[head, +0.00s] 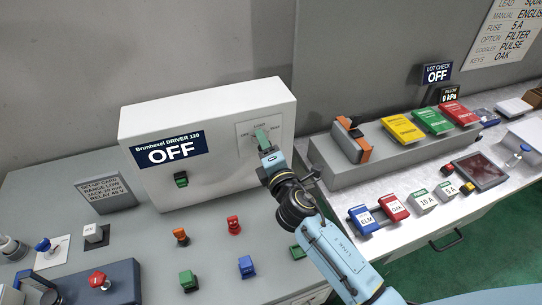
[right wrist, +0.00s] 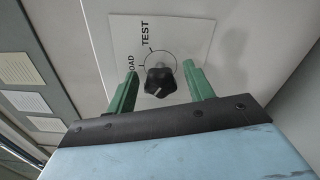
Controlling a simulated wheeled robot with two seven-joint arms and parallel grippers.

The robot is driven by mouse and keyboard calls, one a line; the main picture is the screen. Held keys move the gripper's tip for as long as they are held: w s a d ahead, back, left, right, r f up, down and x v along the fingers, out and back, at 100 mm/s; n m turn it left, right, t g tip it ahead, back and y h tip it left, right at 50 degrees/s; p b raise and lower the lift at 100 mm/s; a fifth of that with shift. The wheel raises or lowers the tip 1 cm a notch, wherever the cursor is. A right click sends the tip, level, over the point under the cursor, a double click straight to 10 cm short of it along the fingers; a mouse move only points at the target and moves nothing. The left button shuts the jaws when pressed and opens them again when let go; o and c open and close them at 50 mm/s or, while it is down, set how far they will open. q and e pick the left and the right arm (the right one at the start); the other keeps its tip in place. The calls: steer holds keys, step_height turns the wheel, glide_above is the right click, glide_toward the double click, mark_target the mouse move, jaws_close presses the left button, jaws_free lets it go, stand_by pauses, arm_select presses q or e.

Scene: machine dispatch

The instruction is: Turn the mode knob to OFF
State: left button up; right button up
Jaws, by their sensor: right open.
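The white machine (head: 220,115) stands on the left bench, and its display (head: 171,149) reads OFF. My right gripper (head: 262,136) is at the pale dial plate on the machine's front and covers the mode knob in the head view. In the right wrist view the black lobed mode knob (right wrist: 160,80) sits between the two green fingers of my right gripper (right wrist: 161,78). The fingers are open, with a visible gap on both sides of the knob. The labels TEST and part of LOAD show on the plate (right wrist: 185,35). I cannot tell where the knob points. My left gripper is not in view.
A green switch (head: 181,179) is on the machine's front. Red, orange, green and blue controls stand on the bench (head: 150,245) below. A setup card (head: 104,190) stands left of the machine. On the right bench, coloured blocks lie on a grey riser (head: 370,160).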

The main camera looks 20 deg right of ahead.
steer(key=s+b, duration=0.2)
steer(key=s, duration=1.1)
steer(key=shift+d, duration=0.2)
steer(key=shift+s+f, duration=0.1)
steer(key=shift+s, duration=0.05)
